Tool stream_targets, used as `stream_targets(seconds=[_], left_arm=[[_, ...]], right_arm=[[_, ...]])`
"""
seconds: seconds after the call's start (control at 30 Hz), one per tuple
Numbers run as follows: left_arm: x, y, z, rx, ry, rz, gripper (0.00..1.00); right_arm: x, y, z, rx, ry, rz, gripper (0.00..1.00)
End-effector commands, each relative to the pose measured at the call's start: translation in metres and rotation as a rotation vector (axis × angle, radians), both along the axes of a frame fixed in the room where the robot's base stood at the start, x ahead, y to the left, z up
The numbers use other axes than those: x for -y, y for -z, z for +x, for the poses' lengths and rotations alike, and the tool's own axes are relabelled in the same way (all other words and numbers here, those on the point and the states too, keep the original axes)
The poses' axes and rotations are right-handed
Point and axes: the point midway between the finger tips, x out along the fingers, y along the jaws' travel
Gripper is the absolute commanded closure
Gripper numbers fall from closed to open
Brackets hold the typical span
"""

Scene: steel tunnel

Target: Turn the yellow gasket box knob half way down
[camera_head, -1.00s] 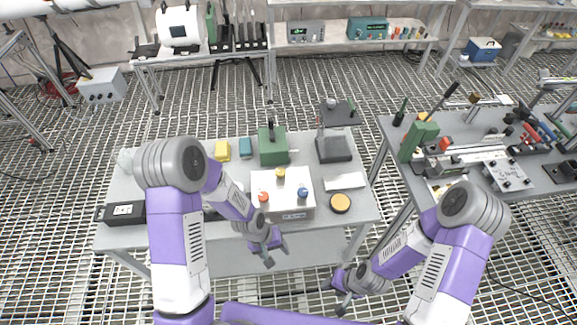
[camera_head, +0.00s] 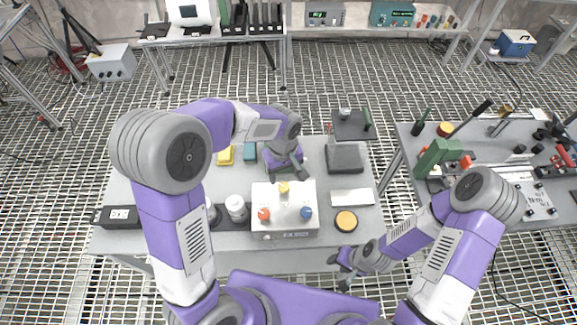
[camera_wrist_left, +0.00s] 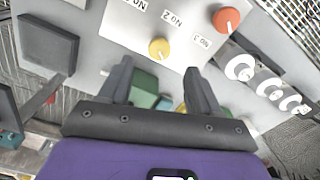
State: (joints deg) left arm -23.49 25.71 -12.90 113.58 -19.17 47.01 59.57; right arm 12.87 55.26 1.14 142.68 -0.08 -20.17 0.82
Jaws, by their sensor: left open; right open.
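The white box (camera_head: 268,199) on the table has three knobs on top: a yellow knob (camera_head: 284,187) at the far middle, an orange-red one (camera_head: 264,213) and a blue one (camera_head: 307,212). My left gripper (camera_head: 286,174) is open and empty, just beyond the yellow knob. In the left wrist view the yellow knob (camera_wrist_left: 158,48) with its pale pointer line lies just past the open fingertips (camera_wrist_left: 156,66), not between them. The orange-red knob (camera_wrist_left: 226,20) is also visible there. My right gripper (camera_head: 340,262) is open and empty in front of the table's front edge.
A yellow-orange round disc (camera_head: 346,221) and a white block (camera_head: 352,197) lie right of the box. A dark grey stand (camera_head: 345,157) is behind them. White-topped bottles (camera_head: 236,207) stand to its left. My left forearm hides the green block behind.

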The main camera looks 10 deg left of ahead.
Motion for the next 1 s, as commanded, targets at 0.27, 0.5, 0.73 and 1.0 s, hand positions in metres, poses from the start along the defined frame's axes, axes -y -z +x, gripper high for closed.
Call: stream_targets(seconds=[0.27,0.5,0.73,1.0], left_arm=[[-0.001,0.031,-0.001,-0.005,-0.005,0.006,0.37],[-0.001,0.065,0.0,-0.003,-0.005,0.005,0.37],[-0.001,0.074,0.0,-0.001,-0.004,0.003,0.37],[0.0,0.074,0.0,-0.001,-0.004,0.003,0.51]], right_arm=[[0.0,0.005,-0.001,-0.001,0.0,0.0,0.57],[0.0,0.01,0.0,-0.001,0.0,0.0,0.57],[0.0,0.01,0.0,0.0,0.0,0.0,0.57],[0.0,0.01,0.0,0.0,0.0,0.0,0.57]])
